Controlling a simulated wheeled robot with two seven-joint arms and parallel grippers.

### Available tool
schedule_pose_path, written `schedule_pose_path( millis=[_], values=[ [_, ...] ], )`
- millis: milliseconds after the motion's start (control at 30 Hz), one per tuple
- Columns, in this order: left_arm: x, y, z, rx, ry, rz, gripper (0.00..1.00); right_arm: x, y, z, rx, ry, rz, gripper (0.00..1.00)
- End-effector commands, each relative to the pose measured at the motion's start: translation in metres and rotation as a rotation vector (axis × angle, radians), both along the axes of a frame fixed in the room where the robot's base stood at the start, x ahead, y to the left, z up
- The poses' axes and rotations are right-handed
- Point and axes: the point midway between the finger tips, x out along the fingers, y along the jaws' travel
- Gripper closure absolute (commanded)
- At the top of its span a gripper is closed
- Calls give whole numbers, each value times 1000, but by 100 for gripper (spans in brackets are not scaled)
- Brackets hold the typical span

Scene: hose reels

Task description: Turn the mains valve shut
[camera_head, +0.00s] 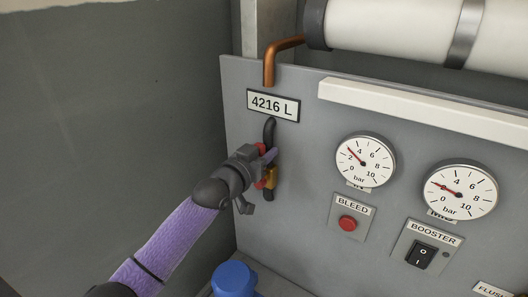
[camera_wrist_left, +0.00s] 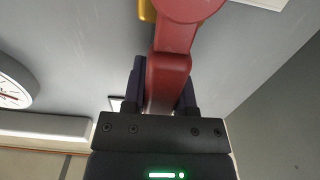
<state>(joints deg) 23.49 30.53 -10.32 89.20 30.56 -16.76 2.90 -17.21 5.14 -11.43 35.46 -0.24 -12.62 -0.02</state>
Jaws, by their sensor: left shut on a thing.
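The mains valve is a brass body (camera_head: 271,178) on a dark vertical pipe (camera_head: 269,131), at the left of the grey panel below the "4216 L" plate. Its red lever (camera_wrist_left: 168,75) shows clearly in the left wrist view, running from a round red hub (camera_wrist_left: 190,6) down between my fingers. My left gripper (camera_wrist_left: 163,92) is shut on this lever. In the head view my left gripper (camera_head: 262,160) hides most of the lever, so its angle to the pipe is hard to tell. My right gripper is in neither view.
Right of the valve are the left gauge (camera_head: 365,161), the red BLEED button (camera_head: 347,223), another gauge (camera_head: 460,191) and the BOOSTER switch (camera_head: 423,254). A copper pipe (camera_head: 270,66) rises above. A blue object (camera_head: 233,279) sits below. The wall side is clear.

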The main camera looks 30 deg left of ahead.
Motion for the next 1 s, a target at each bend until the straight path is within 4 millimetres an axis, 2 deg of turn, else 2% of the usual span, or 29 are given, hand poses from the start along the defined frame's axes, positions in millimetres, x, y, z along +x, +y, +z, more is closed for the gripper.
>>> schedule_pose_path(
  millis=[633,1000],
  values=[
    [0,0,0,0,1,0,100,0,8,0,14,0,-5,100],
    [0,-1,0,28,-2,0,100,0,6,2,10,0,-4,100]
  ],
)
